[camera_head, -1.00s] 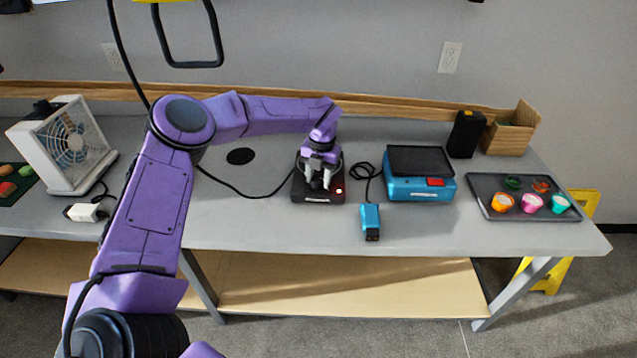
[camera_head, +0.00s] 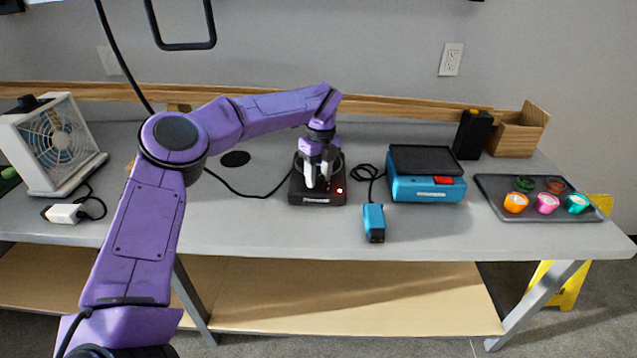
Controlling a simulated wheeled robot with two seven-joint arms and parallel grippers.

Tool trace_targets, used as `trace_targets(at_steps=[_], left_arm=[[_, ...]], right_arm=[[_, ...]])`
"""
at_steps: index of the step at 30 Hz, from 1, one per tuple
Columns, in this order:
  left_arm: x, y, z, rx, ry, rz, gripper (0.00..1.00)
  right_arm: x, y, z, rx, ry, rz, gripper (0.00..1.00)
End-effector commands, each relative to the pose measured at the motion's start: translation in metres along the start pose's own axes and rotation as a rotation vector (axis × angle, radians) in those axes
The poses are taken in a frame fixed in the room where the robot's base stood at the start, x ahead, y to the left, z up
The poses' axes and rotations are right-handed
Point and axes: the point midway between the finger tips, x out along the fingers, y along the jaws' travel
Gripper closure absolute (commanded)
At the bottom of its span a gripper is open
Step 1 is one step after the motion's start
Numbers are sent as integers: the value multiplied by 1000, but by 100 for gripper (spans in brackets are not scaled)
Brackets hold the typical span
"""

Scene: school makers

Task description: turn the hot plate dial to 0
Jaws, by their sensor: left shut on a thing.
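The hot plate (camera_head: 334,199) is a small black box on the grey bench, with a small red light lit at its front right. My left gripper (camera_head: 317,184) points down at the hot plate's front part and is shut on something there. The fingers cover the dial, so the dial and its setting are hidden. My right gripper is not in view.
A blue device (camera_head: 428,188) with a black top stands right of the hot plate, with a blue corded block (camera_head: 373,223) before it. A tray (camera_head: 547,213) of colored cups is at the right. A white fan (camera_head: 52,146) stands at the left. Bench front is mostly clear.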

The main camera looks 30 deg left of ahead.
Motion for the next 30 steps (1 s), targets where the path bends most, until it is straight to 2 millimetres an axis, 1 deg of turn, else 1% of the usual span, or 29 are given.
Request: trace_targets(at_steps=[1, 15, 24, 30], left_arm=[[5, -1, 1, -44, 1, -2, 88], [4, -1, 2, -463, 30, -3, 88], [2, -1, 2, -636, 41, -1, 88], [1, -1, 2, -693, 44, -1, 88]], right_arm=[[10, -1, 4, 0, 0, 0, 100], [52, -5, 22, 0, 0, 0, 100], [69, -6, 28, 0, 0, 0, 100], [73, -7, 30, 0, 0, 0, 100]])
